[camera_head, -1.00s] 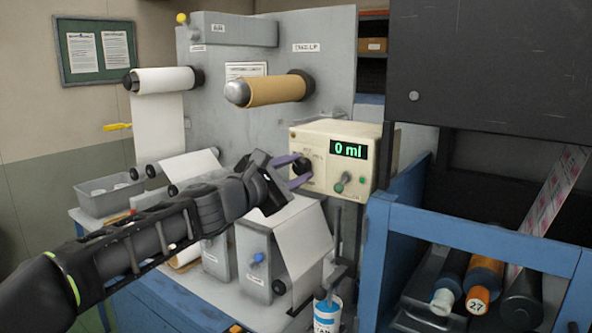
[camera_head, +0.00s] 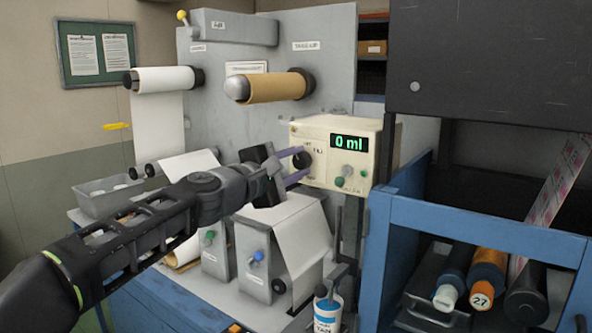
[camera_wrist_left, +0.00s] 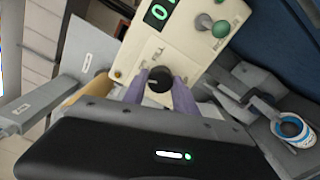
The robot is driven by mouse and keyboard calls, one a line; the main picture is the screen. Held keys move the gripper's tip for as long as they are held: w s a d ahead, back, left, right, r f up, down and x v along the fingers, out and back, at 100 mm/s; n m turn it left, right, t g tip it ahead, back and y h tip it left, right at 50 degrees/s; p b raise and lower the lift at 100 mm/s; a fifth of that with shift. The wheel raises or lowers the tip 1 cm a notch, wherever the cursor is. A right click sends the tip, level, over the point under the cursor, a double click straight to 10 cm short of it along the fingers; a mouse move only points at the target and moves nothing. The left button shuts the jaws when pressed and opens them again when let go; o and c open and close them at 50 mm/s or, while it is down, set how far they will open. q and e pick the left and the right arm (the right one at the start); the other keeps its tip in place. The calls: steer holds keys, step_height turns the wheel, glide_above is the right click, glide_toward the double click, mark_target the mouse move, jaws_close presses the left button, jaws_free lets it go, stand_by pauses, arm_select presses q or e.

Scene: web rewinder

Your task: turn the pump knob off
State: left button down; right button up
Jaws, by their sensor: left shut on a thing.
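The pump box (camera_head: 320,128) is a cream unit with a green display reading "0 ml". A black round knob (camera_head: 302,160) is on the left of its front face; it also shows in the left wrist view (camera_wrist_left: 159,80). My left gripper (camera_head: 296,165) has purple fingers on both sides of the knob and is shut on it. In the left wrist view the fingers (camera_wrist_left: 159,88) stand either side of the knob, which has a dial label around it. My right gripper is not in view.
A blue frame (camera_head: 475,230) with rolls stands at the right. Below are grey machine blocks (camera_head: 252,265) and a white-blue can (camera_head: 327,312).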

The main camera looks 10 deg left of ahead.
arm_select(q)
steer(key=m+b, duration=0.1)
steer(key=m, duration=0.2)
steer(key=shift+m, duration=0.3)
stand_by(0.3)
steer(key=c, duration=1)
jaws_free()
steer(key=shift+b, duration=0.3)
